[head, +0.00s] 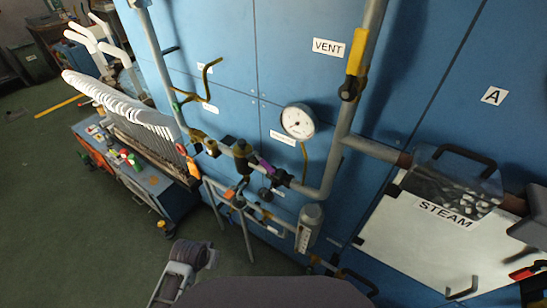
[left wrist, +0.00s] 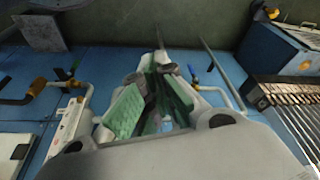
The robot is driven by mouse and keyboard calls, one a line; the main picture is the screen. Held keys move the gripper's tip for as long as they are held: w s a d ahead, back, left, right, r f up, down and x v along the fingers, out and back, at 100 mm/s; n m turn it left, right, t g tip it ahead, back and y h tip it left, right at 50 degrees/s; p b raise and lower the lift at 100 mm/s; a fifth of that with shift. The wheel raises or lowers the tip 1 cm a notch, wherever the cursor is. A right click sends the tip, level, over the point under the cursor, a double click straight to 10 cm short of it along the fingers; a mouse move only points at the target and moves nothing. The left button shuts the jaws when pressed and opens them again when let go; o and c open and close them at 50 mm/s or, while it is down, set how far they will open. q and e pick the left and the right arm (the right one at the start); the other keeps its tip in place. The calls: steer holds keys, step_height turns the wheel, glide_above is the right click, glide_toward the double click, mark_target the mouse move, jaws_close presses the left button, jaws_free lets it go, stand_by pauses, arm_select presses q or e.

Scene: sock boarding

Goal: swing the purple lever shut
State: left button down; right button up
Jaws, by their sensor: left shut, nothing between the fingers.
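The purple lever (head: 266,168) is small in the head view, on the pipework in front of the blue cabinet, below the round gauge. It slants down to the right between dark valve fittings, and its exact angle to the pipe is hard to tell. I cannot make it out in the left wrist view. My left gripper (head: 208,257) is low in the head view, below and left of the lever and well apart from it. Its green-padded fingers (left wrist: 160,75) show in the left wrist view, shut and empty. My right gripper is not identifiable.
A pressure gauge (head: 298,121) and a yellow-handled vent valve (head: 356,52) are above the lever. A clear-covered steam box (head: 450,186) is at right. A rack of white sock forms (head: 118,102) stands at left. Green floor (head: 110,250) is open at lower left.

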arm_select(q)
steer(key=w+d+r+m+h, duration=0.1)
steer(key=w+d+r, duration=0.4)
steer(key=r, duration=0.5)
steer(key=w+d+r+m+t+h, duration=0.1)
steer(key=w+d+r+m+h, duration=0.1)
steer(key=w+d+r, duration=0.3)
steer(key=w+d+r+m+h, duration=0.2)
steer(key=w+d+r, duration=0.3)
steer(key=r, duration=0.9)
steer(key=shift+d+r+m+t, duration=0.2)
steer(key=shift+d+m, duration=0.25)
steer(key=shift+d, duration=0.25)
steer(key=shift+d+r+m+t, duration=0.1)
steer(key=shift+d+r+m, duration=0.05)
steer(key=shift+d+m, duration=0.4)
steer(key=w+d+r+m, duration=0.1)
steer(key=w+d+r, duration=0.1)
steer(key=w+r, duration=0.3)
steer(key=shift+r+m+h, duration=0.3)
steer(key=shift+r+h, duration=0.1)
steer(key=shift+r, duration=0.65)
steer(key=shift+d, duration=0.1)
